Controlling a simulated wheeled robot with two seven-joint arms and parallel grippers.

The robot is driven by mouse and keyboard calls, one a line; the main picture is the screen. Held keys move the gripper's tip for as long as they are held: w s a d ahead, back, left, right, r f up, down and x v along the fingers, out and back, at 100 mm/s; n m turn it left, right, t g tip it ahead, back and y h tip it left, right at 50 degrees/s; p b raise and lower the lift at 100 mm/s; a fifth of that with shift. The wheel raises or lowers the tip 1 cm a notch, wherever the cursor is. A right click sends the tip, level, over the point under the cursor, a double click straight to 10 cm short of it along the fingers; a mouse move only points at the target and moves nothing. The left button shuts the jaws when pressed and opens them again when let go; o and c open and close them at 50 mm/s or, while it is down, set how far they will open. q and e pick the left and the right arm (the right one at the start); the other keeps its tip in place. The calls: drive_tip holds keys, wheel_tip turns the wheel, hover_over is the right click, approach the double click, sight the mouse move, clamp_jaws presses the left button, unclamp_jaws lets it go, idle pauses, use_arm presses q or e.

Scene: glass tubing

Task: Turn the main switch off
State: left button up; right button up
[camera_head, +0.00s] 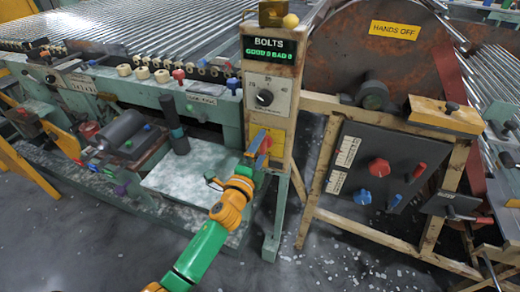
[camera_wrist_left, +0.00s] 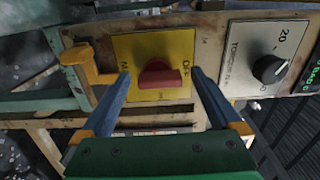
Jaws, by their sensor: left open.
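The main switch is a red handle (camera_wrist_left: 160,75) on a yellow plate (camera_wrist_left: 155,47), facing me in the left wrist view. Lettering that looks like "OFF" stands on the plate right of the handle; other lettering on the left is partly hidden. The yellow plate (camera_head: 276,138) also shows in the head view, low on the tan post. My left gripper (camera_head: 262,148) is at the plate and hides much of the switch there. In the left wrist view its two blue fingers (camera_wrist_left: 160,73) are open, one on each side of the handle; contact cannot be told.
A black dial (camera_head: 264,98) on a pale plate sits just above the switch, under the green "BOLTS" display (camera_head: 270,51). Right of the post is a dark panel (camera_head: 375,165) with red and blue knobs. A green machine frame (camera_head: 150,95) lies left.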

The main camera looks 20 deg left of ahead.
use_arm(q)
drive_tip(key=s, duration=0.7)
drive_tip(key=shift+a+f, duration=0.1)
drive_tip(key=shift+a, duration=0.05)
drive_tip(key=s+f+n+g+p, duration=0.2)
drive_tip(key=s+f+n+g, duration=0.15)
drive_tip(key=f, duration=0.45)
drive_tip(key=s+a+f+n+g+p, duration=0.1)
drive_tip(key=s+f+n+g, duration=0.15)
drive_tip(key=s+f, duration=0.4)
drive_tip(key=s+f+n+g+p, duration=0.2)
drive_tip(key=s+f+g, duration=0.1)
drive_tip(key=f, duration=0.6)
drive_tip(key=s+f+n+g+p, duration=0.1)
drive_tip(key=s+f+n+g, duration=0.3)
drive_tip(key=s, duration=0.8)
drive_tip(key=s+a+f+n+g+p, duration=0.1)
drive_tip(key=s+f, duration=0.5)
drive_tip(key=s, duration=0.7)
drive_tip(key=n+g+p, duration=0.1)
drive_tip(key=n+g, duration=0.1)
drive_tip(key=g, duration=0.1)
drive_tip(key=shift+a+n+y, duration=0.3)
drive_tip(key=shift+n, duration=0.1)
